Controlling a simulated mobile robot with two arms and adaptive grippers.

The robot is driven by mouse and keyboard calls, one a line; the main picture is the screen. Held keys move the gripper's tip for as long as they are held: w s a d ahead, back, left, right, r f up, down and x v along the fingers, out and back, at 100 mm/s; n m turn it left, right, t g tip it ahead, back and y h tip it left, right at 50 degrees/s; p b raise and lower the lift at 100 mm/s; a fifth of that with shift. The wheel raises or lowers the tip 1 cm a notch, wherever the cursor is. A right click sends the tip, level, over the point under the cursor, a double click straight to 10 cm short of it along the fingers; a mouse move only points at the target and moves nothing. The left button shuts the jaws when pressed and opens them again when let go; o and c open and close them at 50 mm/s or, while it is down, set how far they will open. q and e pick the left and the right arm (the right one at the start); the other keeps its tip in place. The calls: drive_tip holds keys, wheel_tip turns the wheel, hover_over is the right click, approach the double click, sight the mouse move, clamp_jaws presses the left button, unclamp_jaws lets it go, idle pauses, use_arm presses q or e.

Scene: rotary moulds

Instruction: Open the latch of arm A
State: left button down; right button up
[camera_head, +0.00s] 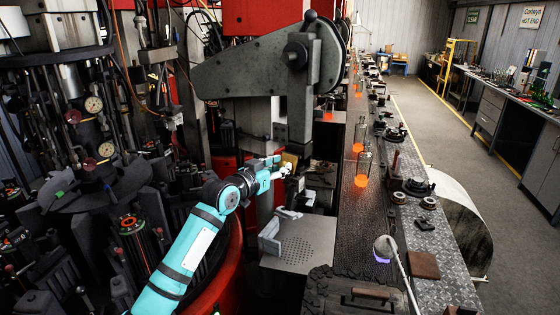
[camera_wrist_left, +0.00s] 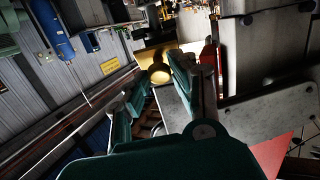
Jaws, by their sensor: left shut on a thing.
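My left gripper (camera_head: 284,170) comes in on a teal arm from the lower left and sits at the dark machine column in the middle of the head view. A small brass-coloured latch piece (camera_head: 290,159) shows right at its fingertips. In the left wrist view my left gripper (camera_wrist_left: 158,80) has its two teal fingers on either side of a round brass-coloured end of the latch piece (camera_wrist_left: 159,73). The gripper is shut on it; the exact contact is partly hidden by the fingers. No label for arm A can be read. My right gripper is not in view.
A perforated grey plate (camera_head: 300,248) with pale metal pieces (camera_head: 270,236) lies just below the gripper. A large grey machine arm (camera_head: 250,70) hangs above. Glowing orange glass (camera_head: 361,180) stands on the conveyor to the right. The aisle floor (camera_head: 440,130) is free.

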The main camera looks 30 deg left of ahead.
sight(285, 162)
use_arm(q)
wheel_tip(285, 162, up, 3)
drive_tip(key=g, duration=0.3)
drive_tip(key=shift+a+f+g+y, duration=0.1)
drive_tip(key=shift+f+g+y, duration=0.1)
drive_tip(key=shift+g+y, duration=0.1)
drive_tip(key=r+g, duration=0.1)
drive_tip(key=g, duration=0.2)
drive_tip(key=shift+w+r+g, duration=0.3)
drive_tip(key=shift+w+r, duration=0.05)
drive_tip(key=shift+r, duration=0.05)
drive_tip(key=g, duration=0.1)
drive_tip(key=w+r+g, duration=0.1)
drive_tip(key=g, duration=0.1)
drive_tip(key=shift+r+g+y, duration=0.1)
drive_tip(key=shift+g+y, duration=0.2)
drive_tip(key=shift+w+d+r+g, duration=0.2)
drive_tip(key=shift+w+r+g, duration=0.1)
drive_tip(key=shift+g, duration=0.4)
drive_tip(key=shift+w+g, duration=0.2)
drive_tip(key=shift+g, duration=0.4)
drive_tip(key=c, duration=1.1)
unclamp_jaws()
drive_tip(key=shift+w, duration=0.1)
drive_tip(key=v, duration=0.7)
drive_tip(key=shift+d+r, duration=0.15)
drive_tip(key=shift+r, duration=0.15)
